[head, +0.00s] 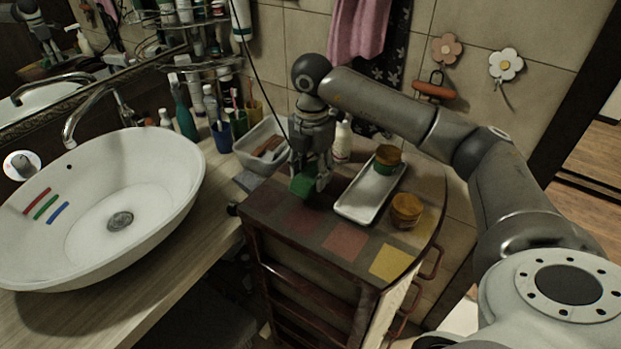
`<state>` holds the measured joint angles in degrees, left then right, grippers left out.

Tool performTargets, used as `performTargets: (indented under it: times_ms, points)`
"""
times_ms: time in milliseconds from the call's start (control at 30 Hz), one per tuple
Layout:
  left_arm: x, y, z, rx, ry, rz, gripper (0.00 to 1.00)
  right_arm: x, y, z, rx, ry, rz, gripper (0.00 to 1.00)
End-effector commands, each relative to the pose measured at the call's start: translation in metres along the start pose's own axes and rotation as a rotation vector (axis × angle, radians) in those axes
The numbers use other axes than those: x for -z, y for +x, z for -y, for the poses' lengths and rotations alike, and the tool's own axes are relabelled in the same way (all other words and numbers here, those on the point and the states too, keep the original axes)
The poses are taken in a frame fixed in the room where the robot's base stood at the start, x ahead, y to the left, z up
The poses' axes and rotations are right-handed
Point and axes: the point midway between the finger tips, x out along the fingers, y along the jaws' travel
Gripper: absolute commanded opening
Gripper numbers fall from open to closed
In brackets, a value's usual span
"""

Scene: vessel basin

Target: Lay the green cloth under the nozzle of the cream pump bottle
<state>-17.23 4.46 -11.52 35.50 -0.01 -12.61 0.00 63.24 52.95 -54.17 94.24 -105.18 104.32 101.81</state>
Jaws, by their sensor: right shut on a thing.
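My right gripper (310,178) points down over the far left part of the cabinet top and is shut on the green cloth (302,187). The cloth is a small dark green bundle at the fingertips, just above or touching the cabinet top; I cannot tell which. A cream bottle (343,142) stands behind and to the right of the gripper. I do not see my left gripper.
A white tray (352,211) with a lidded jar (387,160) lies right of the gripper; another jar (406,211) stands beside it. A white bin (245,150) is at the left. Coloured squares (345,242) mark the cabinet top's front. The basin (165,195) is further left.

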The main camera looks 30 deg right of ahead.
Motion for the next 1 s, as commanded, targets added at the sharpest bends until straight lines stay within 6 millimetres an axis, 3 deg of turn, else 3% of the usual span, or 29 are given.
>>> performTargets:
  times_ms: [267, 667, 700, 800, 1000]
  points:
    - [0.001, -0.017, 0.002, 0.003, 0.001, 0.0, 0.75, -0.002, 0.033, -0.003, 0.003, 0.001, 0.001, 0.3]
    - [0.001, -0.011, 0.003, 0.003, 0.0, -0.001, 0.75, -0.001, 0.041, -0.003, 0.002, 0.001, 0.0, 0.3]
    - [0.002, -0.013, 0.003, 0.003, 0.0, -0.001, 0.75, -0.001, 0.039, -0.003, 0.001, 0.001, 0.0, 0.52]
    - [0.002, -0.013, 0.003, 0.003, 0.0, -0.001, 0.75, -0.001, 0.039, -0.003, 0.002, 0.001, 0.0, 0.65]
    - [0.002, -0.013, 0.003, 0.003, 0.0, -0.001, 0.75, -0.001, 0.039, -0.003, 0.001, 0.001, 0.0, 0.69]
